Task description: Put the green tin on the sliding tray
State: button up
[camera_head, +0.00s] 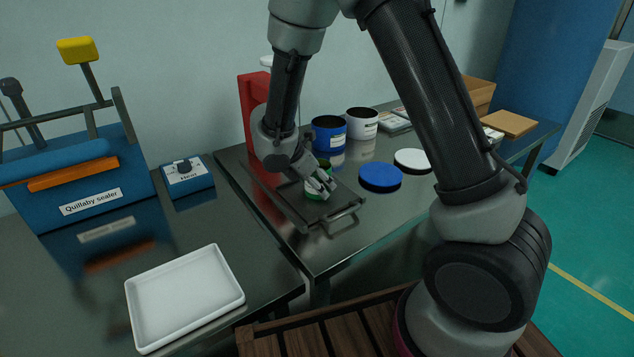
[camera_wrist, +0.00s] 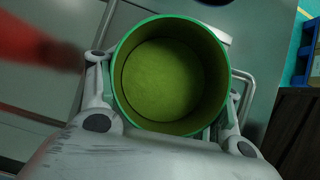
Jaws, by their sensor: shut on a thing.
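The green tin (camera_head: 313,193) is upright over the dark sliding tray (camera_head: 277,198) of the red-framed machine. I cannot tell whether its base touches the tray. My gripper (camera_head: 320,187) is shut on the tin, with a finger on either side, and partly hides it in the head view. In the wrist view the tin (camera_wrist: 172,75) is open-topped and seen from above, olive green inside. The tray's handle (camera_head: 343,217) sticks out toward the front right.
The red stand (camera_head: 252,95) rises close behind my gripper. A blue tin (camera_head: 328,137) and a white tin (camera_head: 362,124) stand behind. A blue lid (camera_head: 380,177) and white lid (camera_head: 412,161) lie to the right. A white tray (camera_head: 185,297) and blue sealer (camera_head: 75,180) are at left.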

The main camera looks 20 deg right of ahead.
jog(key=o, duration=1.3)
jog(key=shift+r, duration=0.1)
jog(key=v, duration=1.2)
jog(key=s+d+r+m+y, duration=0.2)
jog(key=s+d+r+m, duration=0.35)
jog(key=d, duration=0.25)
jog(key=s+d+r+m+y, duration=0.1)
jog(key=s+d+r+m, duration=0.45)
jog(key=d, duration=0.25)
jog(key=s+d+r+m+y, duration=0.1)
jog(key=s+m, duration=0.3)
jog(key=s+d+r+m+t+y, duration=0.1)
jog(key=s+d+m, duration=0.1)
jog(key=s+m, duration=0.1)
jog(key=s+d+r+m+t+y, duration=0.1)
jog(key=s+d+m, duration=0.1)
jog(key=s+m, duration=0.2)
jog(key=shift+s+r+m, duration=0.1)
jog(key=shift+s+m, duration=0.05)
jog(key=shift+s, duration=0.4)
jog(key=shift+s+r+m, duration=0.15)
jog(key=shift+s, duration=0.4)
